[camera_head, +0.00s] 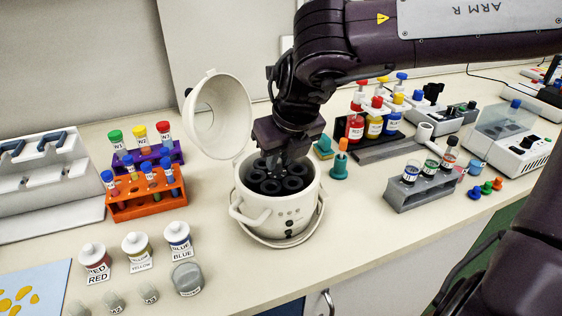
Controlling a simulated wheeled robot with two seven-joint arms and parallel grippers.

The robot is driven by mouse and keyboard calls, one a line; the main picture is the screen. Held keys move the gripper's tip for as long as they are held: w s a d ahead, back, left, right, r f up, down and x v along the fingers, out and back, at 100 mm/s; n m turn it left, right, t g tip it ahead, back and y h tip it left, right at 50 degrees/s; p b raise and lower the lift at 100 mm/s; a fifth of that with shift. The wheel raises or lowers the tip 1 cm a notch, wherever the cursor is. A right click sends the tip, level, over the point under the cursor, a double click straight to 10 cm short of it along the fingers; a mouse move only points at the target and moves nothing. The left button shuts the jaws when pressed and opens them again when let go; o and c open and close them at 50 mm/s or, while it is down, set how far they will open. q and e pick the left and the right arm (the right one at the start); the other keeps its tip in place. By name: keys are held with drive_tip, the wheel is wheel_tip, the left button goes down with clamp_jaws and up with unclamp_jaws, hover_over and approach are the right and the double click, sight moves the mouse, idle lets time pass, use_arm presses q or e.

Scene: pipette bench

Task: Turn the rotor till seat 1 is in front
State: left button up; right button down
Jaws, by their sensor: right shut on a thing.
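The white centrifuge (277,218) stands on the bench in the middle of the view, its round lid (222,115) swung open to the back left. Inside is the dark rotor (270,187) with several round seats in a ring. My right gripper (281,166) reaches down into the bowl from above and is shut on the rotor at about its middle. The gripper covers the rotor's back part, and the fingertips are hard to make out. I cannot read any seat numbers, so I cannot tell which seat is in front. My left gripper is not in view.
An orange tube rack (148,203) and a purple rack (150,157) stand left of the centrifuge. Labelled jars (138,252) stand at front left. A grey vial rack (425,189) and a small teal stand (339,168) are to the right. The bench front edge is close below the centrifuge.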

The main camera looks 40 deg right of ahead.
drive_tip(key=m+h+b, duration=0.1)
drive_tip(key=m, duration=0.1)
drive_tip(key=shift+w+a+m, duration=0.1)
drive_tip(key=shift+m, duration=0.3)
drive_tip(key=shift+a+m+h, duration=0.1)
drive_tip(key=shift+m+h, duration=0.2)
drive_tip(key=shift+m, duration=0.3)
drive_tip(key=shift+m+g+h+b, duration=0.35)
drive_tip(key=shift+m+b, duration=0.2)
drive_tip(key=shift+m, duration=0.35)
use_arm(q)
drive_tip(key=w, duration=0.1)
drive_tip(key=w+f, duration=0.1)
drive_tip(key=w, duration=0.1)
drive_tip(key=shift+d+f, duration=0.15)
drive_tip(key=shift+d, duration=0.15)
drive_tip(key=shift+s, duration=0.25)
use_arm(e)
drive_tip(key=c, duration=1.3)
unclamp_jaws()
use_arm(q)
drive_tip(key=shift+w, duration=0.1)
